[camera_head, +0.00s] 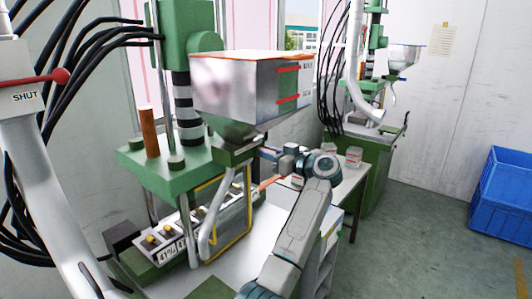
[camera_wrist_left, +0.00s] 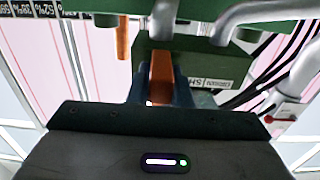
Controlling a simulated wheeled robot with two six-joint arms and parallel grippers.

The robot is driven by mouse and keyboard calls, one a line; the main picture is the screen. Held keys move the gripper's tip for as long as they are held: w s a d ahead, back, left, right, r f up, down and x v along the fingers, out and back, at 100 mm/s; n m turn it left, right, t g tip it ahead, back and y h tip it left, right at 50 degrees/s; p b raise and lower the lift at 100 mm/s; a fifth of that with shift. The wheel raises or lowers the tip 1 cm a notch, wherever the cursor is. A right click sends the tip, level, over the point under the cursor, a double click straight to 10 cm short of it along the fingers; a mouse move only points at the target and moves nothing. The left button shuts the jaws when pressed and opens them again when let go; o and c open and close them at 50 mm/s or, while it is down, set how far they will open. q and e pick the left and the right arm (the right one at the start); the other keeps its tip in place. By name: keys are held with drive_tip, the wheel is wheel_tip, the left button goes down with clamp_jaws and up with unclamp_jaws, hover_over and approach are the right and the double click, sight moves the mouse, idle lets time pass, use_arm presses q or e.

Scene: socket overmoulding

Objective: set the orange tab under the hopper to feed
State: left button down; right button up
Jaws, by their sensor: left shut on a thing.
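The grey metal hopper (camera_head: 240,90) hangs on the green moulding machine, with a green block (camera_head: 238,152) under its funnel. In the left wrist view the orange tab (camera_wrist_left: 161,72) stands out from the green block (camera_wrist_left: 208,60) between my two dark fingers. My left gripper (camera_wrist_left: 160,88) is shut on the tab. In the head view my left gripper (camera_head: 270,155) reaches the right side of the block, and its fingers and the tab are mostly hidden. A small label with upside-down lettering, partly covered, sits beside the tab. My right gripper is not in view.
A pale curved pipe (camera_head: 215,215) drops from the block close to my gripper. A white pipe with a red-knobbed lever (camera_head: 62,77) marked SHUT stands at left. A second machine (camera_head: 365,160) is behind, and blue crates (camera_head: 500,195) lie on the floor at right.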

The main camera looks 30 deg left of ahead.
use_arm(q)
drive_tip(key=shift+w+r, duration=0.1)
drive_tip(key=shift+r, duration=0.1)
drive_tip(key=c, duration=1.6)
unclamp_jaws()
drive_tip(key=shift+o, duration=1.4)
drive_tip(key=shift+w, duration=0.1)
drive_tip(key=shift+w+d+f, duration=0.1)
drive_tip(key=shift+f, duration=0.1)
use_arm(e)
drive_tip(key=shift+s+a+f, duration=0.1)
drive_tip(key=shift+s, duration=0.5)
use_arm(q)
drive_tip(key=shift+d, duration=0.1)
drive_tip(key=d+b, duration=0.4)
drive_tip(key=d, duration=0.6)
drive_tip(key=shift+s+d, duration=0.25)
drive_tip(key=shift+s, duration=0.15)
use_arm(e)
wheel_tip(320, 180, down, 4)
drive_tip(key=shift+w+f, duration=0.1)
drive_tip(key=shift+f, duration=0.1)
